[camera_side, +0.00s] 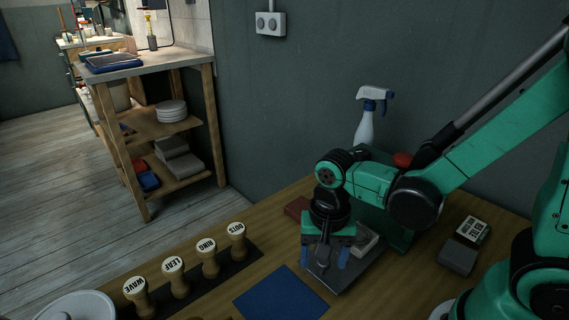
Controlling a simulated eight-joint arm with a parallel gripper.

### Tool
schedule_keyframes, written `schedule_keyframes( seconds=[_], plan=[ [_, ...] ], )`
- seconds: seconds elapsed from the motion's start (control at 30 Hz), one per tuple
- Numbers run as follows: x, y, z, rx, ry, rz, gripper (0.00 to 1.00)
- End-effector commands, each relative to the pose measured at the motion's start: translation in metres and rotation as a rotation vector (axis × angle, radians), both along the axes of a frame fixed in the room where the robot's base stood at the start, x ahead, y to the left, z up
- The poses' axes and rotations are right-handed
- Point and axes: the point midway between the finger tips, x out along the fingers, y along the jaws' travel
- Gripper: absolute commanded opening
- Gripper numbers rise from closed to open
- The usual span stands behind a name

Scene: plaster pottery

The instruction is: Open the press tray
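My gripper (325,257) points down in the middle right of the view. Its two blue fingertips are apart, with nothing visibly held between them. A grey metal tray (338,283) lies low behind and below the fingertips, and a pale block (366,240) sits toward its back. I cannot tell whether the fingertips touch the tray. The green press body (398,238) stands behind the tray, largely hidden by my arm. A red knob (402,159) shows above my arm; what it is fixed to is hidden.
Several wooden stamps, including one marked WAVE (137,294), stand on a dark strip at left. A blue mat (281,294) lies in front. A spray bottle (367,121) stands behind my arm. A small labelled box (472,231) and grey block (457,257) lie at right.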

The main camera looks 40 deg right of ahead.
Motion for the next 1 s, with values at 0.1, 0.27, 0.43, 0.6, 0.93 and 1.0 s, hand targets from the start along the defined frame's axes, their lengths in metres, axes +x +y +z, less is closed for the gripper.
schedule_keyframes(
  seconds=[0.1,0.27,0.43,0.6,0.93,1.0],
  plan=[
    [0.0,0.0,0.0,0.0,0.001,0.0,0.62],
    [-0.001,0.0,0.001,0.0,0.003,0.001,0.62],
    [0.0,0.0,0.01,0.0,0.003,0.001,0.62],
    [-0.001,0.0,0.029,0.0,0.003,0.0,0.62],
    [0.0,0.0,0.054,0.0,0.001,0.0,0.62],
    [0.0,0.0,0.056,0.0,0.001,0.0,0.62]
  ],
)
